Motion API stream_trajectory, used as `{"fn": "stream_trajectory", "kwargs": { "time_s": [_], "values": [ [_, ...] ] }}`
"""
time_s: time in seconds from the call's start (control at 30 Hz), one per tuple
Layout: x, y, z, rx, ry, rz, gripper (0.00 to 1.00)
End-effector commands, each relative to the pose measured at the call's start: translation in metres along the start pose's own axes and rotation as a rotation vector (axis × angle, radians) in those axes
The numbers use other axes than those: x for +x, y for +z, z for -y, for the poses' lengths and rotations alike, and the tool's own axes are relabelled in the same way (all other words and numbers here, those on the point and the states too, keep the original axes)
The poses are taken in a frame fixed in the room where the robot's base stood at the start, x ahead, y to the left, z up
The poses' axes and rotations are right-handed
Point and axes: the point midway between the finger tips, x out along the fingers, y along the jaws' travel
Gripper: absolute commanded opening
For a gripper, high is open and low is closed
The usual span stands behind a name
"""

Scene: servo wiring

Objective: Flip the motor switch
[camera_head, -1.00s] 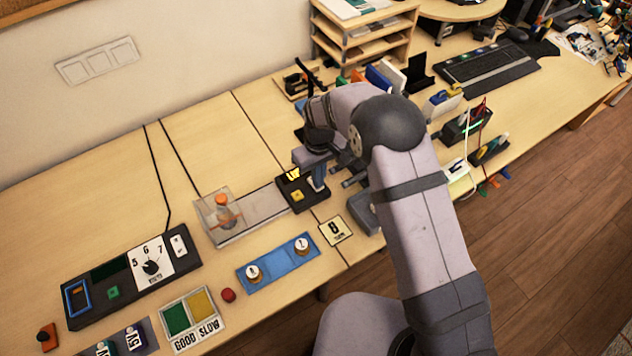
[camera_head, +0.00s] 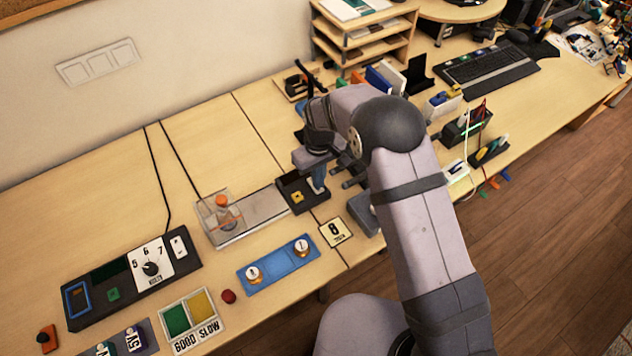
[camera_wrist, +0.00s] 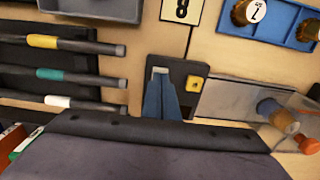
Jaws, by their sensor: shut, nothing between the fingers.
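A small black switch box (camera_head: 311,203) with a yellow square (camera_head: 297,197) on top sits at the right end of the grey plate. It also shows in the wrist view (camera_wrist: 183,70), with its yellow square (camera_wrist: 194,84) right of my fingers. My gripper (camera_head: 318,187) points down over the box's right side. In the wrist view my blue fingers (camera_wrist: 160,75) are shut with nothing between them, their tips over the left part of the box. They hide the part beneath, and I cannot tell whether they touch it. The switch lever's position is not clear.
A clear housing with an orange knob (camera_head: 221,201) stands on the plate's left end. Dark rods with coloured bands (camera_wrist: 75,75) lie left of my fingers in the wrist view.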

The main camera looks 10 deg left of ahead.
Motion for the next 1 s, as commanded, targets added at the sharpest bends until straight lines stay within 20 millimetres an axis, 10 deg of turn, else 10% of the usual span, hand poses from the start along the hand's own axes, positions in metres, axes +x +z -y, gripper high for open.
{"fn": "stream_trajectory", "kwargs": {
  "time_s": [1.0],
  "values": [
    [-0.061, 0.000, 0.000, 0.000, 0.000, 0.001, 0.00]
  ]
}}
